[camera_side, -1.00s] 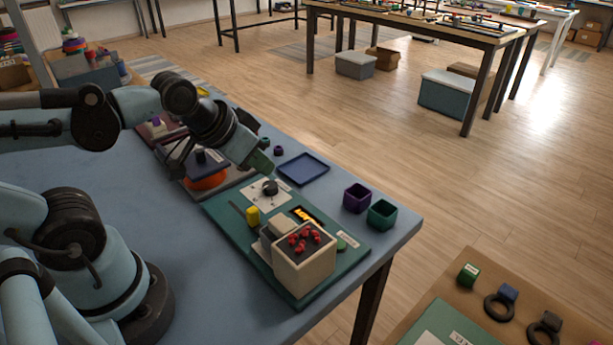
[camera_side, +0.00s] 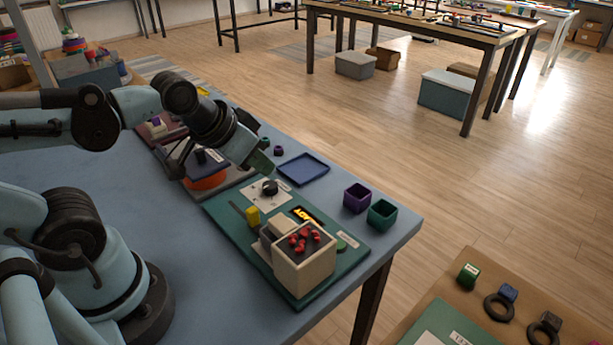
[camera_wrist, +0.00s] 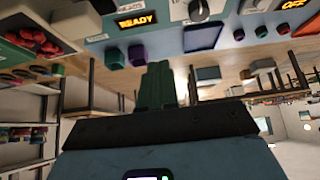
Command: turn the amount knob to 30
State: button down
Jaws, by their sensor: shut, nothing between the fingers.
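The amount knob (camera_side: 270,187) is a black round knob on a white dial plate (camera_side: 256,198) of the green board. It also shows in the wrist view as a dark knob (camera_wrist: 199,10) with a pale pointer line, near the top edge. The number it points to is too small to read. My gripper (camera_side: 262,166) is shut and empty, above and behind the knob in the side view, apart from it. In the wrist view its green fingers (camera_wrist: 160,85) are together with nothing between them.
The green board (camera_side: 225,212) also bears a lit display (camera_side: 307,215), reading READY in the wrist view, a yellow-handled lever (camera_side: 252,216) and a box with red pieces (camera_side: 304,262). A blue tray (camera_side: 303,169), a purple bin (camera_side: 356,198) and a teal bin (camera_side: 382,213) stand near the table edge.

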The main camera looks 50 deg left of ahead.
dwell(0.3)
jog(key=c, duration=1.5)
grip_release()
jog(key=shift+w+a, duration=0.1)
jog(key=shift+o, duration=1.3)
jog(key=shift+w+a+r+n+g, duration=0.2)
jog(key=shift+n+g, duration=0.1)
jog(key=shift+n, duration=0.1)
jog(key=o, duration=0.5)
jog(key=w+a+n+g, duration=0.1)
jog(key=n, duration=0.1)
jog(key=w+a+r+n+g, duration=0.1)
jog(key=shift+w+a+n, duration=0.1)
jog(key=shift+n, duration=0.3)
jog(key=shift+o, duration=0.2)
jog(key=n+g, duration=0.5)
jog(key=n, duration=0.2)
send_over(270, 185)
jog(key=f, duration=0.1)
notch_tip(270, 185, down, 12)
jog(key=shift+f, duration=0.1)
jog(key=c, duration=1)
